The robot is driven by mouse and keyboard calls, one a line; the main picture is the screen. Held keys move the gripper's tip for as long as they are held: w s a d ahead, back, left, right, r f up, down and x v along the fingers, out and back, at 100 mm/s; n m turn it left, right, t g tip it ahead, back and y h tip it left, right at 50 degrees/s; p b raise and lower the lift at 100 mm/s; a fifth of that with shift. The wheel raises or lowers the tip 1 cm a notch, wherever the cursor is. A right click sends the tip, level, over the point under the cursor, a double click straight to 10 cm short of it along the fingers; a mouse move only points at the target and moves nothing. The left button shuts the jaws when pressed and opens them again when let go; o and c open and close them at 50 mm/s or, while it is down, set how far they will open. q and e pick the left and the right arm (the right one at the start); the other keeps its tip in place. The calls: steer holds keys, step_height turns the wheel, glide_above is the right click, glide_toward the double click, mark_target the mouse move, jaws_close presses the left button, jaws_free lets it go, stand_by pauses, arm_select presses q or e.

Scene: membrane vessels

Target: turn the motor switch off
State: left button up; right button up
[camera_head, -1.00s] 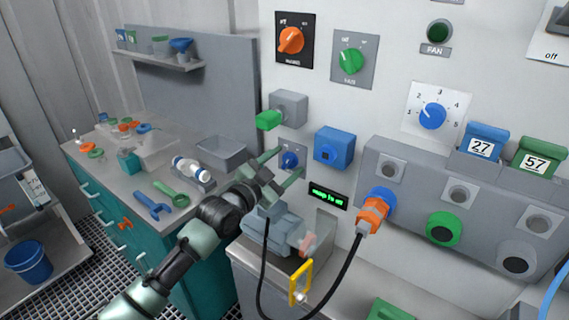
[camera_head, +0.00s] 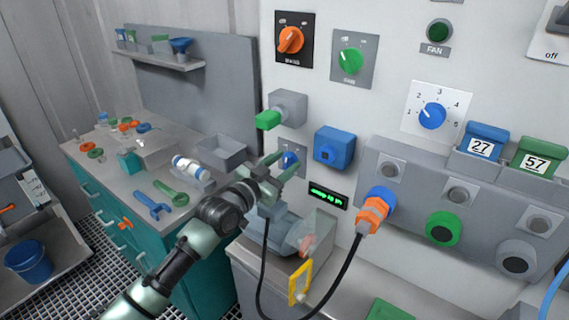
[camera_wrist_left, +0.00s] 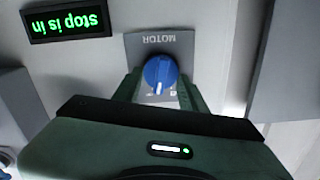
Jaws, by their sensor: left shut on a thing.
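The motor switch is a blue round knob (camera_wrist_left: 160,72) on a grey plate (camera_wrist_left: 135,45) lettered MOTOR, upside down in the left wrist view. Its pale pointer mark faces the bottom of that picture; the small position marks beside it are partly hidden. My left gripper (camera_wrist_left: 160,82) has one finger on each side of the knob and is shut on it. In the head view the knob (camera_head: 289,158) shows between the fingers of my left gripper (camera_head: 286,163). My right gripper is not in view.
A lit display (camera_head: 328,196) sits right of the switch, beneath a blue box (camera_head: 333,147). A grey box with a green front (camera_head: 268,120) is above. Below are a pump (camera_head: 275,230) and a black cable (camera_head: 345,262) with an orange plug (camera_head: 372,214).

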arm_select(q)
steer(key=n, duration=0.5)
steer(key=shift+w+a+f+n, duration=0.1)
steer(key=shift+a+n, duration=0.05)
steer(key=shift+n, duration=1.55)
steer(key=o, duration=1.3)
steer(key=shift+o, duration=0.2)
steer(key=shift+a, duration=0.1)
steer(key=v, duration=0.7)
steer(key=shift+s+a+b, duration=0.25)
steer(key=shift+s+b, duration=0.05)
steer(key=shift+b, duration=0.05)
